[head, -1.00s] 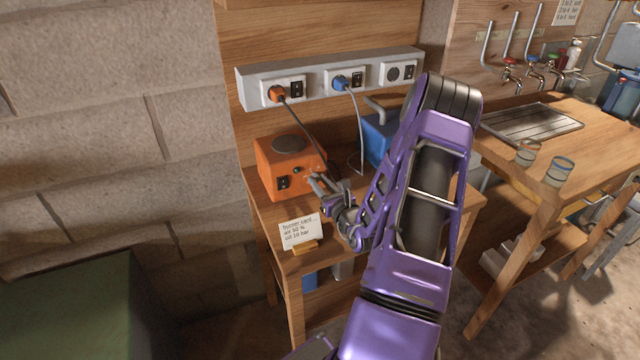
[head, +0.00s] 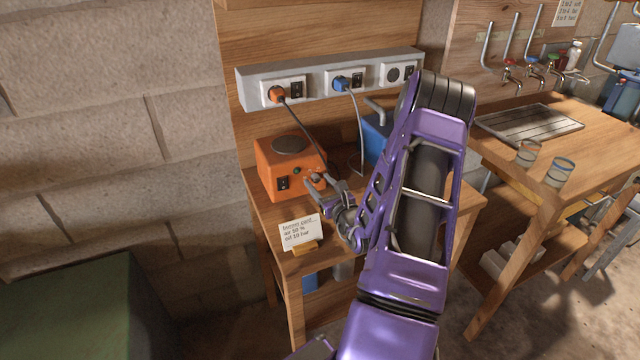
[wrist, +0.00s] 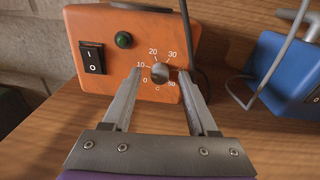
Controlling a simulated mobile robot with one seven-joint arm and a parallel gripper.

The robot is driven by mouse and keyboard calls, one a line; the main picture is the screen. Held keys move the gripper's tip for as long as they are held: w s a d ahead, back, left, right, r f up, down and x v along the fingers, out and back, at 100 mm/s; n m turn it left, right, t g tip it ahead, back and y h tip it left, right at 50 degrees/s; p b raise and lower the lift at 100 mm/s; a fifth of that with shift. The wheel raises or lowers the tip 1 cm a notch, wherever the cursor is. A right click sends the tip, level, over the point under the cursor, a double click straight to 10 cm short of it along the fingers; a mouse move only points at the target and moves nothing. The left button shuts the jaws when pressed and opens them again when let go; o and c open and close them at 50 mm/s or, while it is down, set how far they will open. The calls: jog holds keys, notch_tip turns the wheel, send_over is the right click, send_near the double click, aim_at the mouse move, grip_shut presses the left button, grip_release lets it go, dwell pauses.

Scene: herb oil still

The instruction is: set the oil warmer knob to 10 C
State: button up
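The oil warmer is an orange box (head: 283,172) with a round dark plate on top. It also fills the upper middle of the wrist view (wrist: 112,78). Its grey knob (wrist: 160,73) sits on the front face, inside a scale with 0, 10, 20, 30 and 50 readable. I cannot tell where the knob points. My gripper (wrist: 159,80) is open, with one finger on each side of the knob and a visible gap on both sides. The right finger hides part of the scale. In the head view, my gripper (head: 325,184) is in front of the knob.
A rocker switch (wrist: 92,58) and a dark green lamp (wrist: 124,40) are left of the knob. A blue device (wrist: 287,75) stands to the right. A note card (head: 300,233) stands on the table's front. Cords hang from the socket strip (head: 330,75).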

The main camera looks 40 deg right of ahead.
jog(key=v, duration=1.7)
jog(key=shift+s, duration=0.2)
